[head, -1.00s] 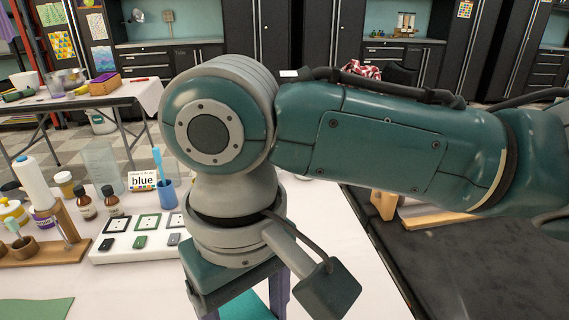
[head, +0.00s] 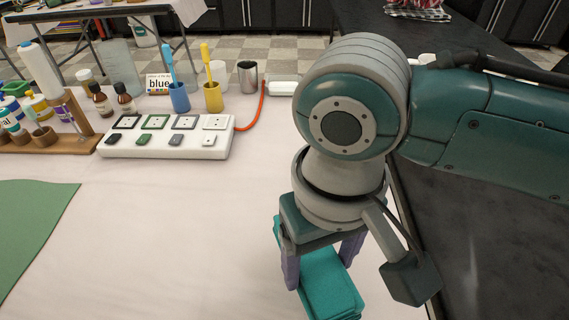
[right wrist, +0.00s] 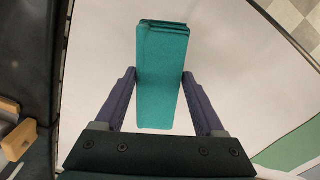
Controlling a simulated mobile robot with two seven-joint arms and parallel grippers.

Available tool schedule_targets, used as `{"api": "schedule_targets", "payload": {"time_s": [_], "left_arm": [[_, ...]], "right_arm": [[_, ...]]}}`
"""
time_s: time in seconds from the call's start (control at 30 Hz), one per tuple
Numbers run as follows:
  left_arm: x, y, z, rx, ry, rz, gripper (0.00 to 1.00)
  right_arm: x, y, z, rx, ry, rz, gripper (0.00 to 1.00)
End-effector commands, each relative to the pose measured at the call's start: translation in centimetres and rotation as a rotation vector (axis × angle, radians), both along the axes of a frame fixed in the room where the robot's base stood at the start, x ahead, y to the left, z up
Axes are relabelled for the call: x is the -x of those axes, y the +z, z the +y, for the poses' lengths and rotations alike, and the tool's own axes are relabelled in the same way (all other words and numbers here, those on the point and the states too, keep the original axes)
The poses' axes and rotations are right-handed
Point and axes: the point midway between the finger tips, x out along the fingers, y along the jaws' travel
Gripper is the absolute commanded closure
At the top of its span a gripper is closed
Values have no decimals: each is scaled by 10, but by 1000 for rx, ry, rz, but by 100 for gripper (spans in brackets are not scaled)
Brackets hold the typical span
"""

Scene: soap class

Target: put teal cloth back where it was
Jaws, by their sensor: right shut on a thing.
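The teal cloth (head: 330,290) is a folded, flat block at the bottom of the head view, near the right side of the white table. My right gripper (head: 318,268) is shut on it, with one purple finger on each side. In the right wrist view the cloth (right wrist: 162,85) stands out lengthwise between the fingers (right wrist: 159,76), with white table surface behind it. I cannot tell whether the cloth touches the table. My left gripper is not in view.
A green mat (head: 30,225) lies at the left of the white table (head: 170,260). A white switch board (head: 165,145), a blue cup (head: 179,97), a yellow cup (head: 213,97) and several bottles stand behind. A dark counter (head: 480,240) borders the right. The middle is clear.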

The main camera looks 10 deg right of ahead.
Motion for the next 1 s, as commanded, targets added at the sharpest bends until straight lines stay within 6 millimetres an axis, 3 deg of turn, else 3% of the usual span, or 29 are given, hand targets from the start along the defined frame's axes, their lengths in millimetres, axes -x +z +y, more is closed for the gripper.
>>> {"api": "schedule_targets", "payload": {"time_s": [0.4, 0.83, 0.87, 1.0], "left_arm": [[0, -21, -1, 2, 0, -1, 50], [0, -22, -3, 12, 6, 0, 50], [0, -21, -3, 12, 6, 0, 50], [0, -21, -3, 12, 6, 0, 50]], "right_arm": [[0, -53, 0, 1, -1, 0, 73], [0, -58, 0, -1, 0, 0, 73], [0, -57, 0, -1, 0, -1, 25], [0, -57, 0, -1, 0, -1, 10]]}}
